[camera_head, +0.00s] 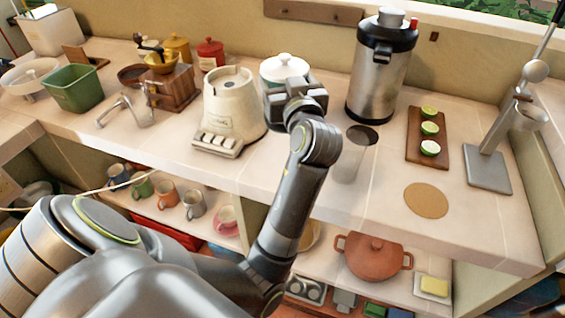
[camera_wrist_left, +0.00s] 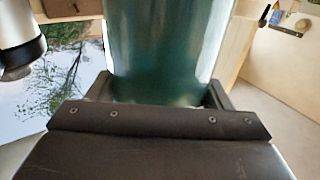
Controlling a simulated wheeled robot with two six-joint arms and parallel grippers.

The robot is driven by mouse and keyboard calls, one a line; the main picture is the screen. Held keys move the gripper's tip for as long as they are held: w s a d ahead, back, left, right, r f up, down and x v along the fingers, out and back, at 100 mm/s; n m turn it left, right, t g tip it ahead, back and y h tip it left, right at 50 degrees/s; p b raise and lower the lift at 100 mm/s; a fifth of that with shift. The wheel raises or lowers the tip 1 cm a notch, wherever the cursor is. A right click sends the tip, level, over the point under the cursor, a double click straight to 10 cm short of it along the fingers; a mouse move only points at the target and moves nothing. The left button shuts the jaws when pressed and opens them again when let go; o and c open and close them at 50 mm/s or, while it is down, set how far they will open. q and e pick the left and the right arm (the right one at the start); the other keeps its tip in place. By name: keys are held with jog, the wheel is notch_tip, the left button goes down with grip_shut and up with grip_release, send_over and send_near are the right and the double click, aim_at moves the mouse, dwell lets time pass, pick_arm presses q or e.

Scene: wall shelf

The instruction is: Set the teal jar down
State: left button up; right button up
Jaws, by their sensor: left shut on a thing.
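The teal jar (camera_head: 284,72) has a white lid and stands behind my left gripper (camera_head: 300,92) in the head view, between the cream appliance and the steel dispenser. My left gripper is shut on it. In the left wrist view the dark teal body of the jar (camera_wrist_left: 168,50) fills the space between the fingers. The jar's base is hidden by the gripper, so I cannot tell whether it touches the counter (camera_head: 310,180). My right gripper is not in view.
The cream appliance (camera_head: 230,105) is close on the left, the steel dispenser (camera_head: 380,75) on the right. A clear glass (camera_head: 352,160) stands in front. A round cork mat (camera_head: 426,200) lies bare. A board with limes (camera_head: 443,150) and a metal stand (camera_head: 488,172) are further right.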

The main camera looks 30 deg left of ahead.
pick_arm(q)
jog(key=shift+s+a+f+g, duration=0.1)
jog(key=shift+a+g, duration=0.1)
jog(key=shift+g, duration=0.1)
jog(key=shift+s+f+n+y, duration=0.1)
jog(key=shift+f+n+y, duration=0.2)
jog(key=shift+f, duration=0.05)
notch_tip(320, 180, down, 9)
jog(key=o, duration=1.7)
jog(key=shift+f+b, duration=0.1)
jog(key=shift+b, duration=0.2)
jog(key=shift+c, duration=0.2)
